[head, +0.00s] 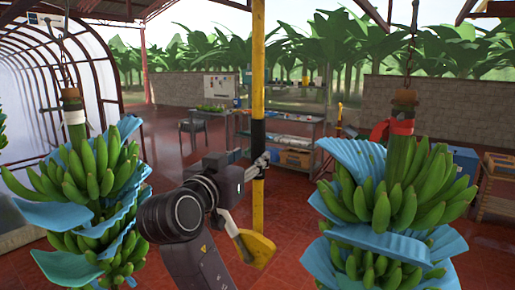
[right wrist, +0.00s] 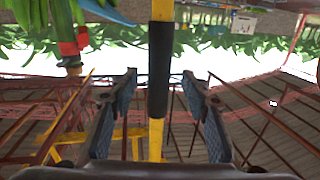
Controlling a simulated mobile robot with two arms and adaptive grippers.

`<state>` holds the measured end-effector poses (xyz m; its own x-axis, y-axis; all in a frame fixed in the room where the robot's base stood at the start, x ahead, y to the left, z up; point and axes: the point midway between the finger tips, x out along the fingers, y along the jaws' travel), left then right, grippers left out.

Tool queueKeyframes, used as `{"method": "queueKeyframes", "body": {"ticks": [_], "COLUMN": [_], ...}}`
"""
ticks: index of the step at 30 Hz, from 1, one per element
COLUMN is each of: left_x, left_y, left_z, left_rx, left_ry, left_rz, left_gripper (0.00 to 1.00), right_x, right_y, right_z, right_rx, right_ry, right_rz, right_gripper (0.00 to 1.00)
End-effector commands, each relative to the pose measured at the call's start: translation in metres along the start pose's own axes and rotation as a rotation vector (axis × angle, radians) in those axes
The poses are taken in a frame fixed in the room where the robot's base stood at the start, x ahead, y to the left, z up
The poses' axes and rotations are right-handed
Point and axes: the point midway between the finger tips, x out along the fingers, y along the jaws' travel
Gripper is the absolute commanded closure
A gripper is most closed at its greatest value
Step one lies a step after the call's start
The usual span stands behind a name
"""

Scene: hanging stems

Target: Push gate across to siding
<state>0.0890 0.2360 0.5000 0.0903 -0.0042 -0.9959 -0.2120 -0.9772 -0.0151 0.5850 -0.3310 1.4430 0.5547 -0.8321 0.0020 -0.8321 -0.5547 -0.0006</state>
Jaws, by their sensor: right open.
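A yellow upright pole (head: 258,60) with a black band (head: 258,133) stands in the middle of the head view; I take it as part of the gate. My right gripper (head: 261,165) is at the pole, just below the black band in the head view. In the right wrist view, the open fingers (right wrist: 163,80) have the pole's black band (right wrist: 158,75) between them, with gaps on both sides. How deep the pole sits between them is unclear. No siding can be made out for certain. My left gripper is not in view.
Banana bunches with blue sheets hang at left (head: 85,175) and right (head: 400,190), close to my right arm. A yellow wedge-shaped piece (head: 257,248) is low beside the pole. Behind are a workbench (head: 285,125), a chair (head: 205,125) and open red floor.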

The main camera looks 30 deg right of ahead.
Motion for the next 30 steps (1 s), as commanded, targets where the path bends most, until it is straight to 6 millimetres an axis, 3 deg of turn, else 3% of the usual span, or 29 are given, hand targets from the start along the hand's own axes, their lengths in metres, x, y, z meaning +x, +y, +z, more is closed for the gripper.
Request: {"method": "queueKeyframes", "body": {"ticks": [1,9,20,30], "left_x": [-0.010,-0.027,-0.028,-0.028], "left_y": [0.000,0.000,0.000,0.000], "left_z": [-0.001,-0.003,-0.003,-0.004], "left_rx": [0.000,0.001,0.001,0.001], "left_ry": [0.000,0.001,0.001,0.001], "left_rz": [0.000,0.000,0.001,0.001], "left_gripper": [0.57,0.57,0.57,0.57], "right_x": [0.010,0.046,0.054,0.054], "right_y": [0.001,0.000,0.000,0.000], "right_z": [-0.004,-0.002,0.001,0.001], "right_rx": [-0.006,-0.004,-0.002,-0.002], "right_ry": [0.000,0.000,-0.002,-0.002], "right_rz": [0.005,0.001,-0.002,-0.002], "right_gripper": [0.57,0.57,0.57,0.92]}}
